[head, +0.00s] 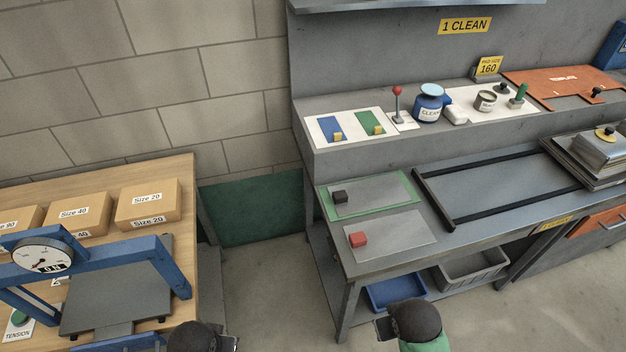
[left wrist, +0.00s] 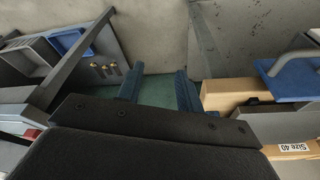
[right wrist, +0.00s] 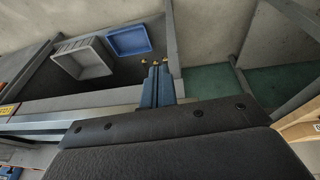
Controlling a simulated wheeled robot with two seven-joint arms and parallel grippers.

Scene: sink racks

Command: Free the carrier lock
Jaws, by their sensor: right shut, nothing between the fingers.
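No part is labelled as a carrier lock, and I cannot tell which part it is. On the bench at right lies a black rail frame (head: 452,213). To its right is a stack of grey plates (head: 600,158) with a yellow and black knob on top. An orange plate (head: 560,84) with a black knob lies on the upper shelf. A red-knobbed lever (head: 397,100) stands upright on that shelf. My left gripper (left wrist: 158,76) is open and empty, low near the left table. My right gripper (right wrist: 156,75) is shut and empty, in front of the bench.
The left table holds several size-marked boxes (head: 150,204) and a blue press frame with a dial (head: 44,256). Blue (head: 395,292) and grey bins sit below. Floor between is clear.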

